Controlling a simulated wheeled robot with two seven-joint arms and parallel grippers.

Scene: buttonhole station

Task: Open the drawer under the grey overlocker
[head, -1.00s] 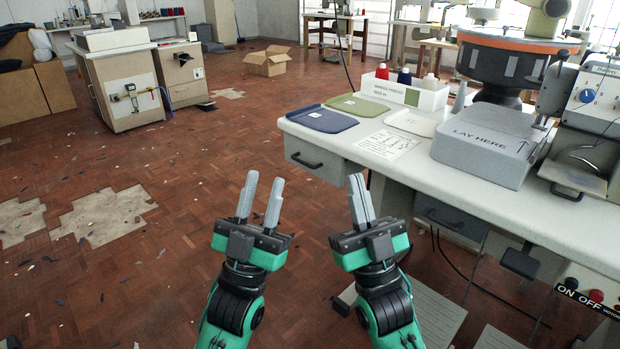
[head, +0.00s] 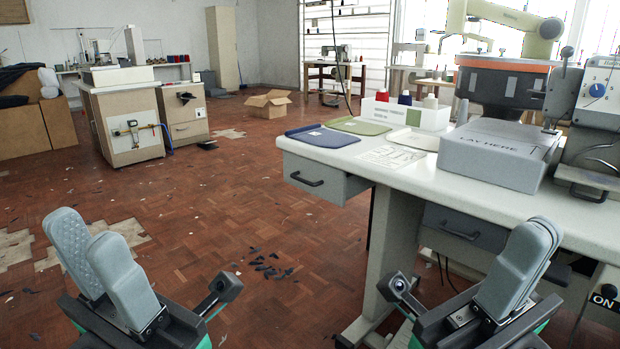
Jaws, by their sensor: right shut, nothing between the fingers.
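No machine is labelled as the overlocker, and I cannot tell for sure which one it is. A grey machine with a blue dial (head: 597,92) stands at the right end of the white table. Under that table are a grey drawer (head: 465,229) with a dark handle, appearing shut, and a drawer at the left end (head: 322,180) with a black handle; I cannot tell if it stands slightly out. My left gripper (head: 88,228) is open and empty, low at the left over the floor. My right gripper (head: 533,230) is shut and empty, in front of the table, apart from both handles.
The white table (head: 400,172) bears trays, a spool box (head: 405,114) and a grey block marked LAY HERE (head: 497,155). A beige cabinet (head: 128,122) stands at the back left. A cardboard box (head: 269,103) lies on the floor. The middle floor is mostly clear, with scattered scraps.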

